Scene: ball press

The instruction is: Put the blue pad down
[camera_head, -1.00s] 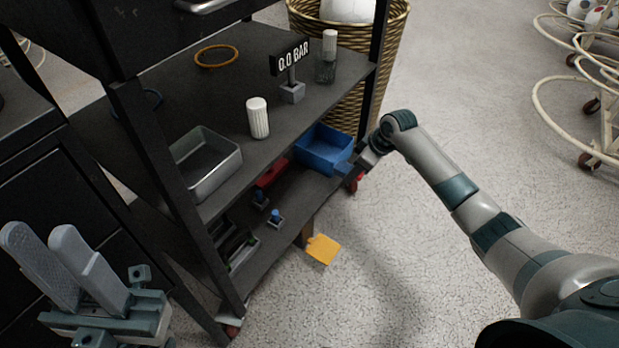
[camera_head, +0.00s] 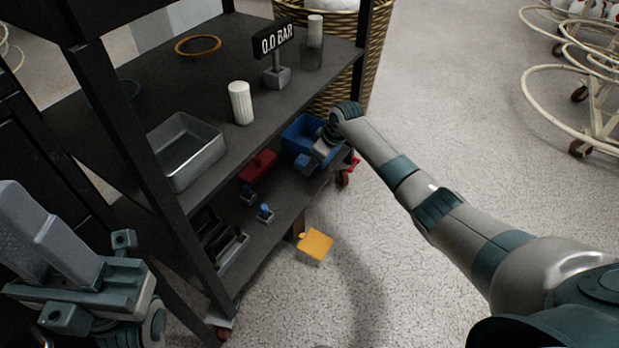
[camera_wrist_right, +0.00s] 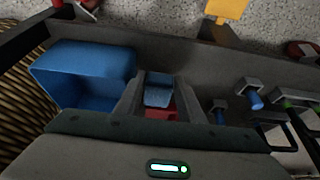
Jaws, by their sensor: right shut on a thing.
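The blue pad (camera_wrist_right: 158,92) sits between the two fingers of my right gripper (camera_wrist_right: 160,100) in the right wrist view. The fingers are shut on it. In the head view my right gripper (camera_head: 306,160) is at the lower shelf's right end, beside the blue bin (camera_head: 296,133). The bin also shows at the left in the wrist view (camera_wrist_right: 85,60). I cannot tell whether the pad touches the shelf. My left gripper (camera_head: 45,240) is at the lower left, away from the shelves; its finger gap is unclear.
The lower shelf (camera_head: 288,195) holds a red block (camera_head: 258,165) and several small blue-topped parts. A dark shelf post (camera_head: 362,60) stands near my right arm.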

